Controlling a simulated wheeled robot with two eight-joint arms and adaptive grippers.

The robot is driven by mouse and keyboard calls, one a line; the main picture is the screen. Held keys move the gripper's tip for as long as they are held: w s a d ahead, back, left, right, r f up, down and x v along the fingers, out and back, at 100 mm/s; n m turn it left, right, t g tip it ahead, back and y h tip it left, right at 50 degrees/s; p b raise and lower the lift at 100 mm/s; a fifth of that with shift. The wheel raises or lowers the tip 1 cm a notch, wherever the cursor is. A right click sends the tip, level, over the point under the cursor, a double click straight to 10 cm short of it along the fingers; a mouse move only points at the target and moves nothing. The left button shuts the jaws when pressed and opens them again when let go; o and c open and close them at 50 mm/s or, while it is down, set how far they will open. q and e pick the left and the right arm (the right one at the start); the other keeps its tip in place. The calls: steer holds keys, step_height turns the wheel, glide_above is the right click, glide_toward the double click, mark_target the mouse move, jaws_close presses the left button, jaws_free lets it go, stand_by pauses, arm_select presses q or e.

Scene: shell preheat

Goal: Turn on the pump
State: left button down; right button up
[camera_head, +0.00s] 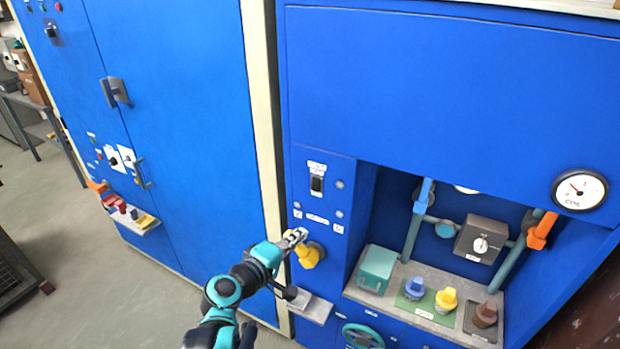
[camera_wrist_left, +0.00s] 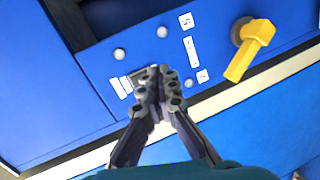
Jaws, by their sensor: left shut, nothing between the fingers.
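A dark rocker switch (camera_head: 317,184) with a white label above it sits on the blue front panel, left of the recess. The labels are too small to read, so I cannot tell which control is the pump's. My left gripper (camera_head: 297,237) is shut and empty, below the switch and just above the yellow handle (camera_head: 309,257) in the head view. In the left wrist view my fingertips (camera_wrist_left: 160,82) overlap the switch (camera_wrist_left: 139,79) and partly hide it; contact cannot be told. The yellow handle (camera_wrist_left: 250,47) is at upper right there. My right gripper is out of view.
Right of the panel, a recess holds a teal box (camera_head: 377,268), blue (camera_head: 414,288), yellow (camera_head: 446,300) and brown (camera_head: 485,314) knobs, pipes and a grey box with a dial (camera_head: 482,243). A small ledge (camera_head: 311,309) juts out below the yellow handle. A gauge (camera_head: 579,190) is at right.

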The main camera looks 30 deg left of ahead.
arm_select(q)
steer(key=a+r+n, duration=0.1)
steer(key=a, duration=0.1)
steer(key=a+r+n+t+y+p, duration=0.1)
steer(key=a+r, duration=0.1)
steer(key=shift+s+r+n, duration=0.15)
steer(key=shift+r+n, duration=0.05)
steer(key=shift+n, duration=0.1)
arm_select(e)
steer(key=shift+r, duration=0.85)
arm_select(q)
steer(key=b, duration=0.4)
glide_toward(315, 190)
steer(key=w, duration=0.5)
steer(key=shift+w+d+f, duration=0.1)
steer(key=shift+f, duration=0.3)
steer(key=shift+w, duration=0.8)
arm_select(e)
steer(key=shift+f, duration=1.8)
